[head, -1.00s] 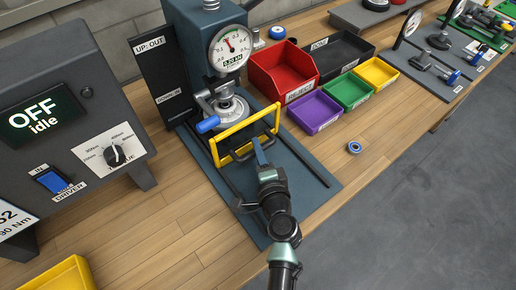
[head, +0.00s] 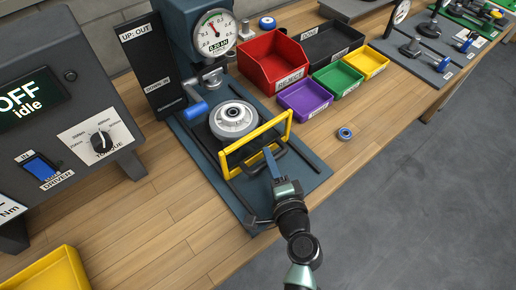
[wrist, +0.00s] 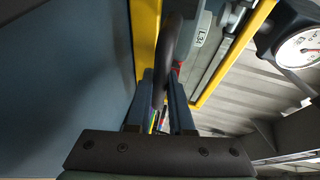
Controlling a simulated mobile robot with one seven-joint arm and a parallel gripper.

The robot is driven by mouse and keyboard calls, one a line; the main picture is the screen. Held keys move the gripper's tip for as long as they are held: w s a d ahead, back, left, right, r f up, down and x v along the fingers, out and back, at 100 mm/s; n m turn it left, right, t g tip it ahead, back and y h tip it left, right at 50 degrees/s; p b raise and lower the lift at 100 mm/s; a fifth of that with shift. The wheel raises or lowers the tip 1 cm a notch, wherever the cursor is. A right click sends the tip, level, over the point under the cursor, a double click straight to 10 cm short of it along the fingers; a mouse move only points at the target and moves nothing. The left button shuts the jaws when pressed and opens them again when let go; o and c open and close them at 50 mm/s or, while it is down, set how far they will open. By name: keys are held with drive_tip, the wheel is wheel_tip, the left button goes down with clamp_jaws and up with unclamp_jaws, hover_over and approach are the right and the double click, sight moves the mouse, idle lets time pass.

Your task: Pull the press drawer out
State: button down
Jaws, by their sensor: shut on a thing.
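The press (head: 190,30) stands at the back with a round gauge on its front. Its drawer, with a yellow frame guard (head: 285,124) at the front, sits out along rails on the blue-grey base plate. A round silver metal part (head: 234,120) rests on the drawer, in front of the press column. My gripper (head: 271,160) is at the drawer front, shut on the dark bar handle. In the wrist view the two blue fingers (wrist: 168,100) close around the dark handle (wrist: 172,50), beside the yellow frame.
Red (head: 272,60), purple (head: 304,98), green (head: 338,80) and black (head: 326,44) bins stand to the right. A small blue-ringed bearing (head: 344,134) lies on the bench. A grey driver box (head: 85,95) is at left.

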drive_tip(key=s+d, duration=0.2)
drive_tip(key=s, duration=0.1)
drive_tip(key=s+d+b, duration=0.1)
drive_tip(key=s+d, duration=0.1)
drive_tip(key=s, duration=0.1)
drive_tip(key=s+d+b, duration=0.1)
drive_tip(key=s+d, duration=0.1)
drive_tip(key=shift+s+d, duration=0.2)
drive_tip(key=shift+s, duration=0.2)
drive_tip(key=c, duration=0.8)
unclamp_jaws()
drive_tip(key=b+v, duration=0.1)
drive_tip(key=v, duration=1.2)
